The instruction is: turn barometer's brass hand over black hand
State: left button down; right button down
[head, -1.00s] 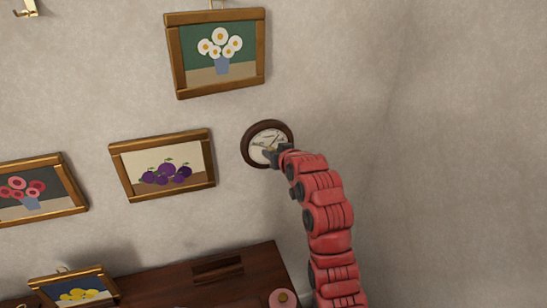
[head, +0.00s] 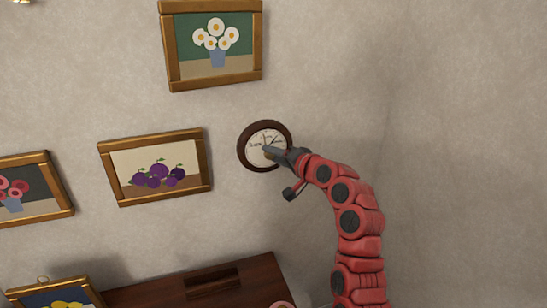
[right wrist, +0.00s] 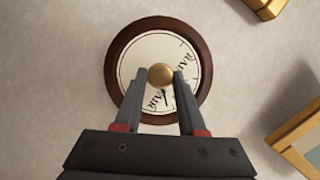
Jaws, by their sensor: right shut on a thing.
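The round barometer (head: 243,157) hangs on the wall with a dark wooden rim and a pale lettered dial. It also shows in the right wrist view (right wrist: 127,50). A round brass knob (right wrist: 161,75) sits at the dial's centre. My right gripper (right wrist: 161,74) is shut on this knob, one finger on each side. In the head view my right gripper (head: 275,152) covers the dial's lower right. A thin black hand (right wrist: 165,98) points down from the knob in the wrist view. I cannot make out the brass hand there. My left gripper is not in view.
Framed pictures of daisies (head: 213,84), plums (head: 158,198) and red flowers (head: 62,185) hang to the left. A dark wooden cabinet (head: 160,292) stands below, with a yellow-flower picture (head: 90,291) at its left. The wall right of the barometer is bare.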

jog(key=m+y, duration=0.1)
jog(key=m, duration=0.1)
jog(key=m+t, duration=0.1)
jog(key=m, duration=0.2)
jog(key=f+m+t+y, duration=0.1)
jog(key=m, duration=0.1)
jog(key=shift+d+y, duration=0.1)
jog(key=shift+y, duration=0.2)
jog(key=shift+m, duration=0.9)
jog(key=shift+t, duration=0.3)
jog(key=c, duration=0.5)
grip_release()
jog(key=shift+r, duration=0.1)
